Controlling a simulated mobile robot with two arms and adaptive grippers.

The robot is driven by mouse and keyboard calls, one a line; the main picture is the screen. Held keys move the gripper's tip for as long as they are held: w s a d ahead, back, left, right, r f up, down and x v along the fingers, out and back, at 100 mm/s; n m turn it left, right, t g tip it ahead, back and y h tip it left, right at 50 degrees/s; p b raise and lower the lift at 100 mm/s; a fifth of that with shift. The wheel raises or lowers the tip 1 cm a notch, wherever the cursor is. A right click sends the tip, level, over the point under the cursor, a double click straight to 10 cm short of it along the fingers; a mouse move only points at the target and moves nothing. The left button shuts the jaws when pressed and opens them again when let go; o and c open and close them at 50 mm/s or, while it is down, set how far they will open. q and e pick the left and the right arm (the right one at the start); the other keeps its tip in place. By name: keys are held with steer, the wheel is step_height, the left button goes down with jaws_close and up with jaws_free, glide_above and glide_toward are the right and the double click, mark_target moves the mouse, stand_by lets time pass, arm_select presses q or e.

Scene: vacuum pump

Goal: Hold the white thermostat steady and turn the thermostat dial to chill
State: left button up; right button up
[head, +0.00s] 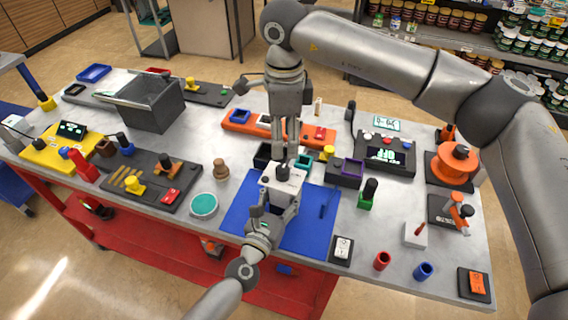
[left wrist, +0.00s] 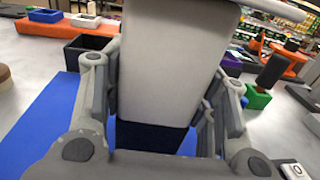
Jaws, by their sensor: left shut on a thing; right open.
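The white thermostat (head: 287,186) stands on the blue mat (head: 318,232) in the head view. Its pale body (left wrist: 172,60) fills the middle of the left wrist view, between my left gripper's fingers. My left gripper (head: 268,203) comes from the near side and is shut on the thermostat. My right gripper (head: 285,150) points down from above and is open, with its tips close over the thermostat's top. A small dark dial (head: 282,173) shows on that top, just below the right gripper. The dial's setting is too small to read, and contact with it cannot be told.
A teal-topped round dish (head: 204,205) and a brown knob (head: 221,169) stand left of the mat. A green block (head: 366,200) and a white switch (head: 342,248) stand to the right. An orange panel (head: 240,124) and dark bins lie behind the thermostat.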

mark_target(284, 168)
step_height(284, 168, down, 9)
steer(key=shift+r, duration=0.1)
stand_by(0.3)
steer(key=c, duration=1)
steer(key=shift+m, duration=0.4)
steer(key=m, duration=1.1)
